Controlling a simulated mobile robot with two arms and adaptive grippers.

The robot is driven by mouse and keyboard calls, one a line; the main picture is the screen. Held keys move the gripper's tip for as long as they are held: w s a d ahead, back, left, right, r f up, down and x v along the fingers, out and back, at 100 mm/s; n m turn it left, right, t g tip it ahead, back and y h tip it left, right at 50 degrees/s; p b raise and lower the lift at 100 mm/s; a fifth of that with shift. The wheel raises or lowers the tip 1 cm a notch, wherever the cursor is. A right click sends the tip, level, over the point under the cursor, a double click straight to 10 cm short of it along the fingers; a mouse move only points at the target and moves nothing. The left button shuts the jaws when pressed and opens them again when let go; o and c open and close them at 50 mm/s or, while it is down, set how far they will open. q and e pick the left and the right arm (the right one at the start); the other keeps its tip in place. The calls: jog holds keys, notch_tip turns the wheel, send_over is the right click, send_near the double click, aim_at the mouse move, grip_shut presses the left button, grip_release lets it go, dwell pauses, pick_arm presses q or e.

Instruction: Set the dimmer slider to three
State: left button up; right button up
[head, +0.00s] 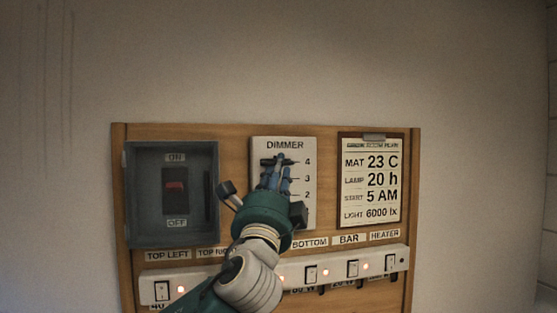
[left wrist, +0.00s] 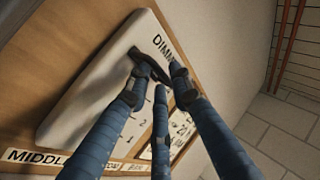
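The dimmer (head: 300,215) is a pale plate on the wooden board with a vertical scale; 4, 3 and 2 show in the head view. Its dark slider handle (head: 267,162) sits level with the 4 mark. My left gripper (head: 275,180) reaches up over the plate, its blue fingers at the handle and hiding part of the track. In the left wrist view the fingertips (left wrist: 158,76) come in around the dark handle (left wrist: 143,57), with a gap between them; whether they grip it I cannot tell. My right gripper is not in view.
A grey switch box (head: 134,200) with a red rocker is left of the dimmer. A clipped plan card (head: 372,215) is to the right. Below runs a white power strip (head: 335,271) with lit red lamps, partly hidden by my left arm. Bare wall lies above the board.

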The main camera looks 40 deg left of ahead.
pick_arm(q)
jog(key=shift+w+a+r, duration=0.1)
jog(key=shift+w+r, duration=0.05)
jog(key=shift+w, duration=0.25)
grip_shut()
notch_tip(320, 180, down, 4)
jog(key=b, duration=0.3)
grip_release()
jog(key=shift+s, duration=0.1)
